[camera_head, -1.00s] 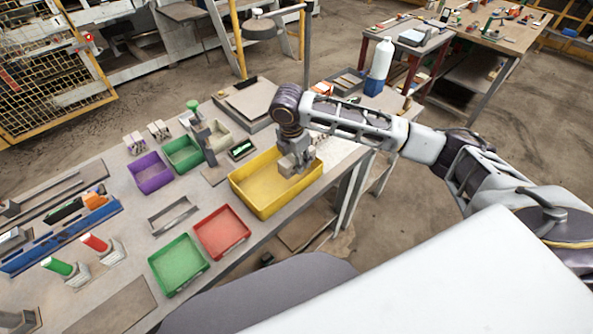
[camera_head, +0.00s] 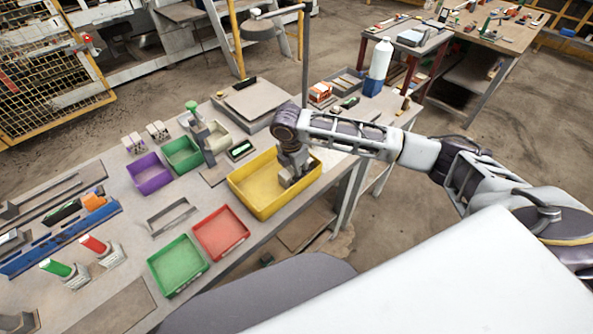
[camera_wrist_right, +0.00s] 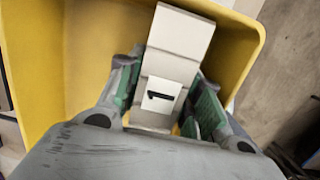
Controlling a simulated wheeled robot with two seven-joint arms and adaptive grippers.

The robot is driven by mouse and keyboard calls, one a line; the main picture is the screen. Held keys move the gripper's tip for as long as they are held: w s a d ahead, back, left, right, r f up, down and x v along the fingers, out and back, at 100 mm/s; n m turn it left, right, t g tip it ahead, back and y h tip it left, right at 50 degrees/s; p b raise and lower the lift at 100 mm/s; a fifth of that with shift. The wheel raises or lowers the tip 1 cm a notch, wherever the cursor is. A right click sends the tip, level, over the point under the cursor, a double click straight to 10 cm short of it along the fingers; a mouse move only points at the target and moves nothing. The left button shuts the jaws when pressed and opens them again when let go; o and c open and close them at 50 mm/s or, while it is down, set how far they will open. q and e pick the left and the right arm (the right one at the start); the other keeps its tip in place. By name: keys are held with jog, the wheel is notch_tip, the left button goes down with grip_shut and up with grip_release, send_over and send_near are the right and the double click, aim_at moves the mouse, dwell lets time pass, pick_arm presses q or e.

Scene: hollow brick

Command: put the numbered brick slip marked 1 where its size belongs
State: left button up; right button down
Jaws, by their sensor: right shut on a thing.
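A pale slip (camera_wrist_right: 163,95) bearing a black 1 is held between the green-padded fingers of my right gripper (camera_wrist_right: 160,110) in the right wrist view. Pale stepped faces (camera_wrist_right: 180,35) extend beyond the label; I cannot tell whether they are all one piece. In the head view my right gripper (camera_head: 290,180) points down inside the yellow bin (camera_head: 250,200), towards its right end. The slip is hidden or too small to make out there. The yellow bin's wall and floor (camera_wrist_right: 90,50) surround the gripper in the wrist view. My left gripper is not in view.
A red tray (camera_head: 221,232) and a green tray (camera_head: 178,264) stand left of the yellow bin. Purple (camera_head: 150,175), green (camera_head: 183,154) and beige bins stand behind. A lamp post (camera_head: 305,60) rises behind my right arm. The table's front edge is close to the bin.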

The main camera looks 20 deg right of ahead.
aim_at(292, 169)
dwell(0.3)
jog(key=c, duration=1.3)
grip_release()
jog(key=shift+f, duration=0.1)
jog(key=shift+o, duration=0.2)
jog(key=r, duration=0.4)
jog(key=a+r, duration=0.1)
jog(key=r, duration=0.7)
jog(key=shift+s+a, duration=0.35)
